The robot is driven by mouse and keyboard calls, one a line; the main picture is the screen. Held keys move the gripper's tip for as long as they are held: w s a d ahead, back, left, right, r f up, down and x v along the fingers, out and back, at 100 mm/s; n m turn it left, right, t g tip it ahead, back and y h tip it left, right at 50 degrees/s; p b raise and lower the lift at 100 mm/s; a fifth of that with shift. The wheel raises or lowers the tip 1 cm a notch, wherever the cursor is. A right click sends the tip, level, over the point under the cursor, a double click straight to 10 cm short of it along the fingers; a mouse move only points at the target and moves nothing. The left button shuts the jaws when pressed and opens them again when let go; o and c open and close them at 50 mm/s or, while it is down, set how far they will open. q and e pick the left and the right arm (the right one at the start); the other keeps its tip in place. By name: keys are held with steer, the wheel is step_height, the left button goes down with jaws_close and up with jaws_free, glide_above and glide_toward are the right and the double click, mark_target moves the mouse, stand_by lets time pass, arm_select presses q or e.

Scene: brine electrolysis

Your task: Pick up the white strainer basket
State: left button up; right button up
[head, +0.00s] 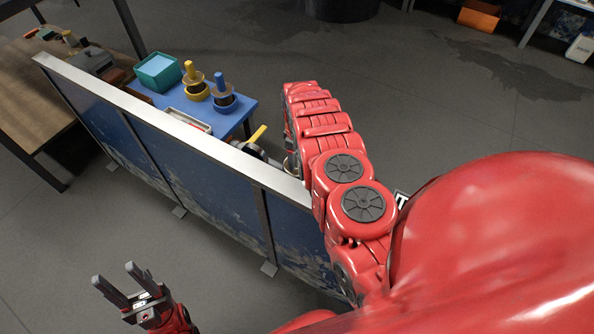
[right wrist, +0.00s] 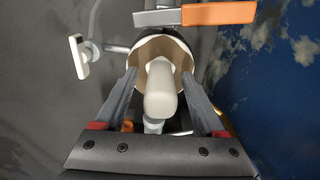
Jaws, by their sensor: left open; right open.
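In the right wrist view, a white rounded piece (right wrist: 160,92), which looks like a handle, stands in the middle. Behind it is a cream-rimmed round vessel with a tan inside (right wrist: 148,48); it may be the strainer basket, but I cannot tell for sure. My right gripper (right wrist: 158,74) is open, one finger on each side of the white piece, with gaps visible. In the head view the right gripper is hidden behind my red arm and the blue panel. My left gripper (head: 114,276) is open and empty, low at the left, in front of the panel.
A long blue panel with a pale top edge (head: 150,113) stands between me and a blue table (head: 238,112). On the table are a teal bin (head: 159,73) and yellow and blue posts. An orange bar (right wrist: 219,13) crosses near the vessel. Floor at the lower left is clear.

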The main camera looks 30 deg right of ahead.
steer(key=shift+c, duration=0.7)
jaws_close()
stand_by(0.7)
